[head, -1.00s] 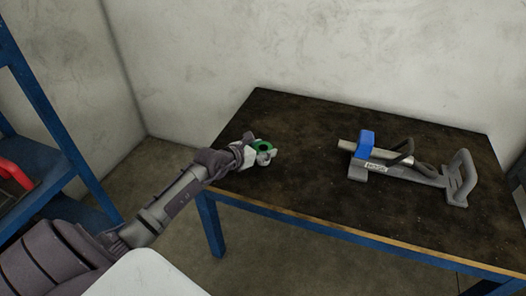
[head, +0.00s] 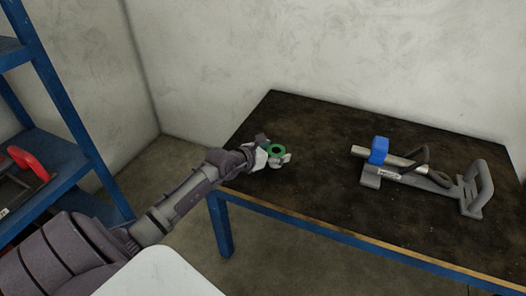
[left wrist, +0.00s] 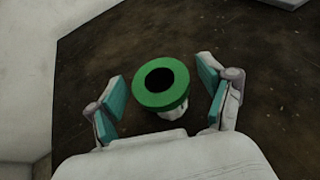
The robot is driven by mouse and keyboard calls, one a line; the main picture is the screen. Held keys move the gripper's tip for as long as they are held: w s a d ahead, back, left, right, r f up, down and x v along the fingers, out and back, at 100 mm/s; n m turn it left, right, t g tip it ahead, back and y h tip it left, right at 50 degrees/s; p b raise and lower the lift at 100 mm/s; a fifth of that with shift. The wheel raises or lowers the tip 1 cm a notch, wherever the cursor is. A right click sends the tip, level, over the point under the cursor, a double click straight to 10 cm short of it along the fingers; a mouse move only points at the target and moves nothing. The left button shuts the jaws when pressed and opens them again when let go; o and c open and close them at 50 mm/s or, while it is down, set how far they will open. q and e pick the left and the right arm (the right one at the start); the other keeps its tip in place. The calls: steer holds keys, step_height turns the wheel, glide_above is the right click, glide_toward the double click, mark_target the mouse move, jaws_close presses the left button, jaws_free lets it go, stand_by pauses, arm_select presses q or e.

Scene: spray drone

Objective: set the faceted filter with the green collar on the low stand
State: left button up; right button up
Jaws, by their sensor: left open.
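The filter with the green collar (head: 270,148) stands near the left end of the table. In the left wrist view its green collar (left wrist: 160,101) shows as a ring with a dark hole, with a pale body partly visible below. My left gripper (left wrist: 161,82) is open, with one teal-padded finger on each side of the collar and visible gaps to both. In the head view the left gripper (head: 275,151) is at the filter. A low grey stand-like frame (head: 440,186) lies on the right of the table. My right gripper is not in view.
A silver cylinder (head: 400,160) with a blue block (head: 379,150) and dark loops lies on the grey frame. The dark table (head: 320,190) is clear between filter and frame. A blue shelf (head: 75,160) with a red-handled item (head: 30,163) stands at left.

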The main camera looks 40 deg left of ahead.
arm_select(q)
steer(key=p+v, duration=0.2)
steer(key=v, duration=0.5)
steer(key=shift+s+r, duration=0.2)
steer(key=shift+s, duration=0.05)
steer(key=v, duration=0.2)
steer(key=shift+s+p, duration=0.3)
steer(key=s+d+r+n+t+y, duration=0.25)
steer(key=d+r+n+t, duration=0.45)
steer(key=n, duration=0.5)
steer(key=s+a+f+n+g+y, duration=0.2)
steer(key=s+f+n+g+y, duration=0.65)
steer(key=n, duration=1.25)
steer(key=s+d+f+n+g+h, duration=0.2)
steer(key=s+d+f+g+h, duration=0.6)
steer(key=s+d+f, duration=0.3)
steer(key=s+d+h, duration=0.1)
steer(key=s+d, duration=0.1)
steer(key=shift+d+n, duration=0.4)
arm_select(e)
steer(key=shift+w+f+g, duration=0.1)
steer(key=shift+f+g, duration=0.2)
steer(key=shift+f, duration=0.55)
